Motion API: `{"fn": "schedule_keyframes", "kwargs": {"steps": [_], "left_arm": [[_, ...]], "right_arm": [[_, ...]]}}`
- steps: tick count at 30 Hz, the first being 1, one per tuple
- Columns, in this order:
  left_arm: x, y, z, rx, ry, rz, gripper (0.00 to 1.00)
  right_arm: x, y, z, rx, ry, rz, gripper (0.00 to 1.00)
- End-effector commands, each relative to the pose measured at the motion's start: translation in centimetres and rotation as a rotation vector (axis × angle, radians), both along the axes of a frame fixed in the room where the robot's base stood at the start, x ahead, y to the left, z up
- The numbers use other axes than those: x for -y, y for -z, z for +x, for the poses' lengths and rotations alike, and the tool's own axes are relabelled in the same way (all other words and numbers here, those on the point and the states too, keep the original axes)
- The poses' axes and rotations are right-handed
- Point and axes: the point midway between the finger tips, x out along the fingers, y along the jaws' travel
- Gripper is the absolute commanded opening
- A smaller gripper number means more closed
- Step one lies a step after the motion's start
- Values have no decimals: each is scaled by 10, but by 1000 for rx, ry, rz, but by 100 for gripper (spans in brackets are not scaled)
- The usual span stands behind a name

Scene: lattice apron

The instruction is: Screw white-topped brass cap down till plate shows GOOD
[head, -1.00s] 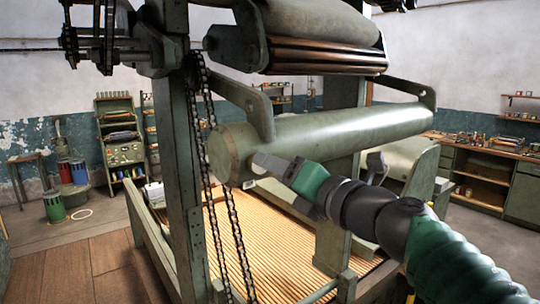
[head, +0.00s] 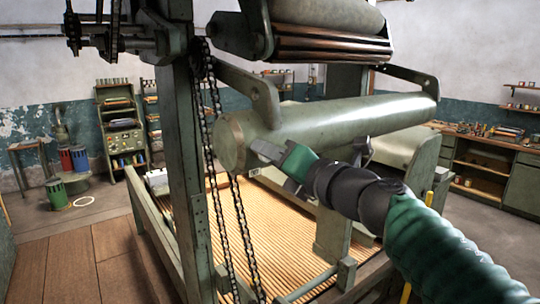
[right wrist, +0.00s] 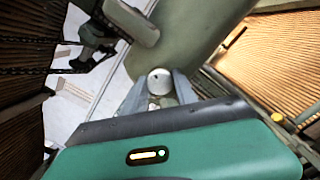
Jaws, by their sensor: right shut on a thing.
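The cap shows in the right wrist view as a small round white top (right wrist: 159,82) with a dark mark on it, between my right gripper's fingers. My right gripper (right wrist: 158,92) is shut on it, one finger on each side. In the head view the right gripper (head: 258,148) reaches in from the right, its fingertips at the near side of the grey-green roller (head: 350,122), close to its left end. The cap's brass side and its thread are hidden. I cannot read any word on a plate. My left gripper is not in view.
A dark chain (head: 215,130) hangs by the upright post (head: 183,150) left of the roller. Tan slats (head: 285,235) lie below. In the right wrist view a yellow knob (right wrist: 277,117) shows at the right. A workbench (head: 485,165) stands at the far right.

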Motion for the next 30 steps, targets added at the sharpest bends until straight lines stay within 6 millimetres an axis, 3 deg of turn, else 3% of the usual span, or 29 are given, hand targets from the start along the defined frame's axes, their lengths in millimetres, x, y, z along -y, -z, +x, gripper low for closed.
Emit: {"fn": "schedule_keyframes", "kwargs": {"steps": [14,30], "left_arm": [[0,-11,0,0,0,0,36],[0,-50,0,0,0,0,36]], "right_arm": [[-3,2,0,-71,-6,85,0],[-3,1,0,-350,-4,466,0]]}}
